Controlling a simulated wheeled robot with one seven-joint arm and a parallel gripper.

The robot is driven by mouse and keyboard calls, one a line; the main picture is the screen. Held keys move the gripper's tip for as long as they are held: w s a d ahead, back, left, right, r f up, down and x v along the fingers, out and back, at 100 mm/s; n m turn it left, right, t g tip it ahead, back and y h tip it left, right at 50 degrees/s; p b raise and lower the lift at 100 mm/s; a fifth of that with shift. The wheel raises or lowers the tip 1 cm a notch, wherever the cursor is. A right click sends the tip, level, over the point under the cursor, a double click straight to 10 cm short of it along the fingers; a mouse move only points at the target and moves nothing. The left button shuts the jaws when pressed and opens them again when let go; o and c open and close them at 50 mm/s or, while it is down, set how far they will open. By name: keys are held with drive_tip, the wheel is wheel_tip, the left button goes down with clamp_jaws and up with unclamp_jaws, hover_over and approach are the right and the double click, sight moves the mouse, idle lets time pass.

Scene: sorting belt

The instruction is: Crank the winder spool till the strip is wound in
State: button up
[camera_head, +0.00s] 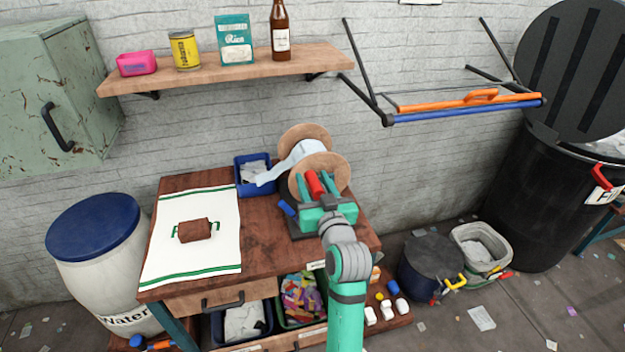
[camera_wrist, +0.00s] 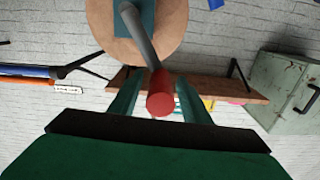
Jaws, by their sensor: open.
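The winder spool (camera_head: 318,160) has two round wooden flanges and stands on the right part of the wooden table (camera_head: 190,186). A pale strip (camera_head: 285,163) runs from between the flanges down to the left, toward a blue bin (camera_head: 243,187). The crank has a red knob (camera_head: 315,185), also seen in the wrist view (camera_wrist: 160,93) at the end of a grey arm (camera_wrist: 140,36). My gripper (camera_head: 314,187) is open, with one green finger on each side of the red knob. In the wrist view my gripper (camera_wrist: 160,98) shows gaps beside the knob.
A white towel (camera_head: 160,240) with a brown block (camera_head: 195,230) lies on the table's left. A shelf (camera_head: 220,72) with a bottle and packages hangs above. A rack with orange and blue bars (camera_head: 470,108) hangs right. A large black bin (camera_head: 525,200) stands at far right.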

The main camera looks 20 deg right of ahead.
drive_tip(key=shift+w, duration=0.45)
clamp_jaws()
